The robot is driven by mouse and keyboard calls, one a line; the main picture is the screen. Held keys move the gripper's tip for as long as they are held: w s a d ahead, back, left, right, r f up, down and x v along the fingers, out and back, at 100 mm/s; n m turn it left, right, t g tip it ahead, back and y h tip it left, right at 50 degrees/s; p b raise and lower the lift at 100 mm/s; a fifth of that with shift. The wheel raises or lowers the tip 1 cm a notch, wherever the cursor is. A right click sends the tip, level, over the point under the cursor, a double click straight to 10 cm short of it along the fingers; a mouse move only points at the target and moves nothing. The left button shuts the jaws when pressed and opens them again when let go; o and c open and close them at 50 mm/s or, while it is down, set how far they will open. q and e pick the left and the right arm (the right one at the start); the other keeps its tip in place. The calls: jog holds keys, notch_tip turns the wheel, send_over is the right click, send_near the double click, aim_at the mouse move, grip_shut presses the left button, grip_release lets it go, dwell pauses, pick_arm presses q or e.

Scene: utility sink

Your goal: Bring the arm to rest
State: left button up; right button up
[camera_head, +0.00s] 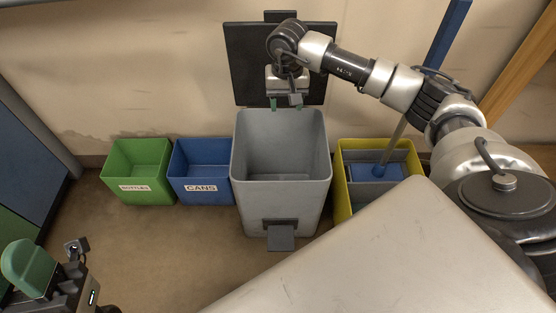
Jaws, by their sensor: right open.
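My right arm reaches in from the right. Its gripper (286,103) points down above the back rim of the grey bin (282,191), in front of the dark raised lid (243,60). Its green-tipped fingers are apart, with nothing seen between them. My left gripper (50,262) is at the bottom left corner, partly cut off by the frame. One green finger pad shows there, but its opening is unclear. The visible inside of the grey bin looks empty.
A green BOTTLES bin (139,171) and a blue CANS bin (202,176) stand left of the grey bin. A blue panel (25,152) is at the left edge. The brown floor (168,240) in front is clear.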

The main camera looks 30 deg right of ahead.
jog(key=shift+r, duration=0.3)
